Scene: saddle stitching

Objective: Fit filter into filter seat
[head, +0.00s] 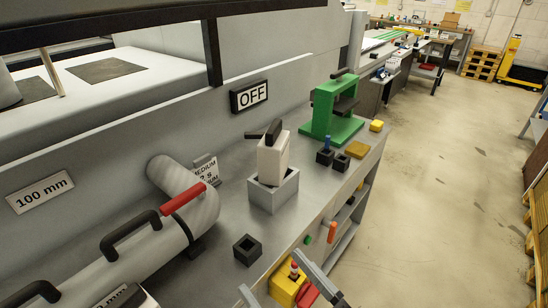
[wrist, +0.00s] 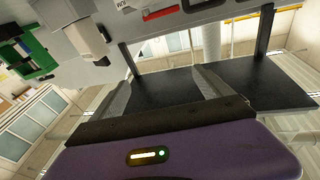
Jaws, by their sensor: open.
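The filter (head: 273,156) is a white block with a black handle on top. It stands roughly upright in the filter seat (head: 273,196), an open-topped grey box on the bench. Most of its white body shows above the rim; its lower end is hidden inside, so I cannot tell how deep it sits. My gripper (head: 274,280) is at the bottom edge of the head view, in front of the bench and apart from the filter. In the wrist view my gripper (wrist: 160,82) has its two fingers spread with nothing between them.
A small black square socket (head: 247,250) stands in front of the seat on the bench (head: 222,240). A green press (head: 335,108) stands behind. A pipe with a red handle (head: 184,198) is to the left. A yellow box with a red-topped button (head: 288,285) is near my fingers.

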